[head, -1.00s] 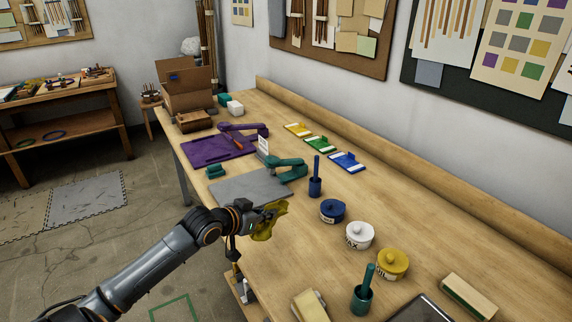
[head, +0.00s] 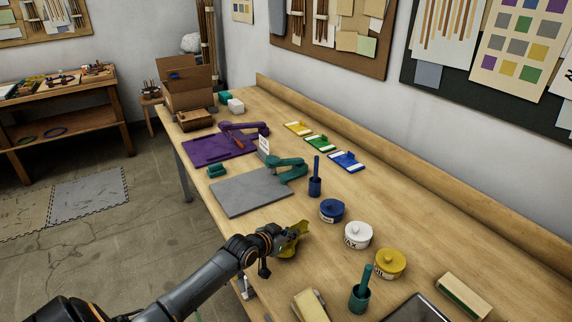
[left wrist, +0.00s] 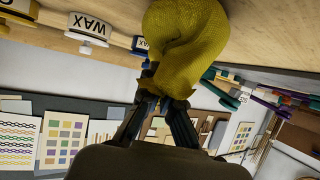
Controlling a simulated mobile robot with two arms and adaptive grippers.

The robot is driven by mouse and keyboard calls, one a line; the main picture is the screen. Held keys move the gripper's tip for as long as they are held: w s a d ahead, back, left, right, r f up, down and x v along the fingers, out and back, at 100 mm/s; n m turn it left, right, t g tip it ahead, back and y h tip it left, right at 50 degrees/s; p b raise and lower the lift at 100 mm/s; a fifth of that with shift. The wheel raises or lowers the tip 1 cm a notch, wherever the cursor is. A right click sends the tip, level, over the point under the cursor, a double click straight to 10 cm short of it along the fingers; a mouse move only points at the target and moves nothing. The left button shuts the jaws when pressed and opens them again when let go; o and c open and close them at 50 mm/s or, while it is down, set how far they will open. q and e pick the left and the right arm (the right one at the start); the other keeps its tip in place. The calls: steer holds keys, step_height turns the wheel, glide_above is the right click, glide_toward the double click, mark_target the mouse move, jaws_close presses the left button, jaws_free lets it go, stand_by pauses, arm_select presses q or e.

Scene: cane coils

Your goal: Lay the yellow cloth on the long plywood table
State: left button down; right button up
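The yellow cloth (head: 293,240) is bunched up in my left gripper (head: 284,243), over the near part of the long plywood table (head: 400,222). In the left wrist view the cloth (left wrist: 187,42) hangs as a crumpled bundle from the shut fingers (left wrist: 165,92), close to the table top. I cannot tell whether it touches the wood. My right gripper is in neither view.
A grey mat (head: 250,192) lies left of the cloth. A blue tin (head: 332,211), a white wax tin (head: 358,235), a yellow tin (head: 390,263) and a green pot (head: 359,298) stand to the right. Bare wood lies around the cloth.

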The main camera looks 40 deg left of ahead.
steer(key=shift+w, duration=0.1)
arm_select(q)
steer(key=c, duration=0.8)
jaws_free()
steer(key=shift+c, duration=0.2)
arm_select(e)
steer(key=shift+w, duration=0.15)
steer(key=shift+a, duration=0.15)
arm_select(q)
steer(key=v, duration=1.2)
